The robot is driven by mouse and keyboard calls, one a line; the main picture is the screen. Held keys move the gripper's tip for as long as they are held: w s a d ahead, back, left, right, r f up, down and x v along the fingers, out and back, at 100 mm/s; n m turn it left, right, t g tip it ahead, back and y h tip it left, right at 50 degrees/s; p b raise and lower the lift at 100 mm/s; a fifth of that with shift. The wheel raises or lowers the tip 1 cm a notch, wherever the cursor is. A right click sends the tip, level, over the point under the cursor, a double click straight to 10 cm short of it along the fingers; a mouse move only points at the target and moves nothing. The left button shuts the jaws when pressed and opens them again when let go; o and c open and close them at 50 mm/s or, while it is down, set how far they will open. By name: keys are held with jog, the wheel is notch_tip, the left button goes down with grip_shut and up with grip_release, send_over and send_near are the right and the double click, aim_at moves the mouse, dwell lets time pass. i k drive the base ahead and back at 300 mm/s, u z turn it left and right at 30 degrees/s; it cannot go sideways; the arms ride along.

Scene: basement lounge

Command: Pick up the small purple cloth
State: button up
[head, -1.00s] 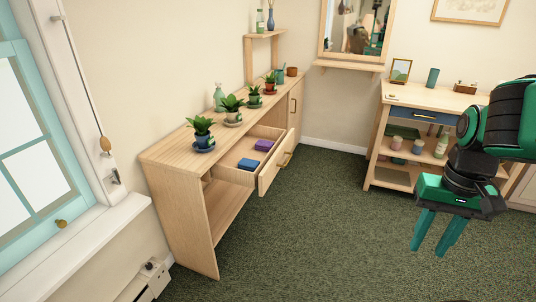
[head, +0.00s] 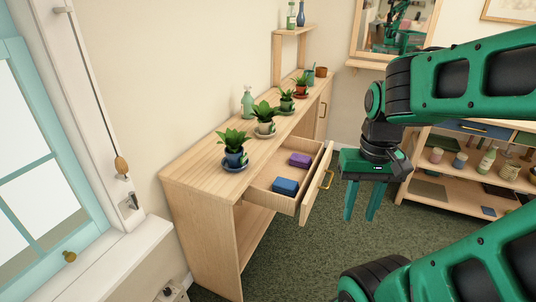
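The small purple cloth (head: 300,160) lies folded inside the open drawer (head: 268,198), toward its far end. A folded blue cloth (head: 285,187) lies nearer in the same drawer, apart from the purple one. My gripper (head: 361,216) hangs to the right of the drawer, pointing down, with its two green fingers apart and nothing between them. It is outside the drawer, to the right of its front panel.
The drawer front with its handle (head: 328,179) sticks out from the wooden sideboard (head: 195,176). Several potted plants (head: 235,158) stand along its top. A shelf unit (head: 425,188) stands at the right behind my arm.

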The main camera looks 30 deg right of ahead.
aim_at(302, 161)
jog(key=z, duration=0.2)
jog(key=i, duration=1.1)
jog(key=z, duration=0.45)
